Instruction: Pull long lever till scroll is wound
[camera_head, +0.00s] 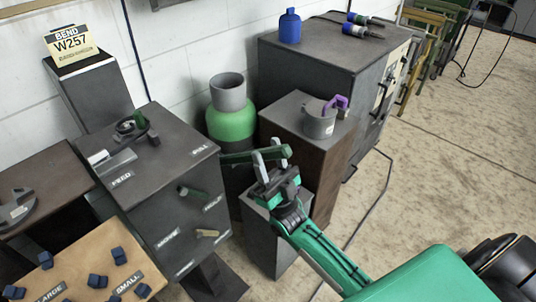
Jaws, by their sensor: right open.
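My right gripper (271,153) is open, its two pale fingers pointing up and away near the middle of the view. A long green bar (238,157), which looks like the long lever, runs sideways at the fingertips. The fingers overlap the bar; whether it lies between them or behind them, and whether they touch it, I cannot tell. The bar's mounting is hidden. No scroll can be clearly made out. My left gripper is not in view.
A dark labelled box (138,185) with small handles stands left of the bar. A green cylinder (232,124) stands behind it. A brown cabinet (283,118) carries a grey pot (318,124) with a purple handle. A grey pedestal (262,240) stands below my gripper. Open floor (440,170) lies right.

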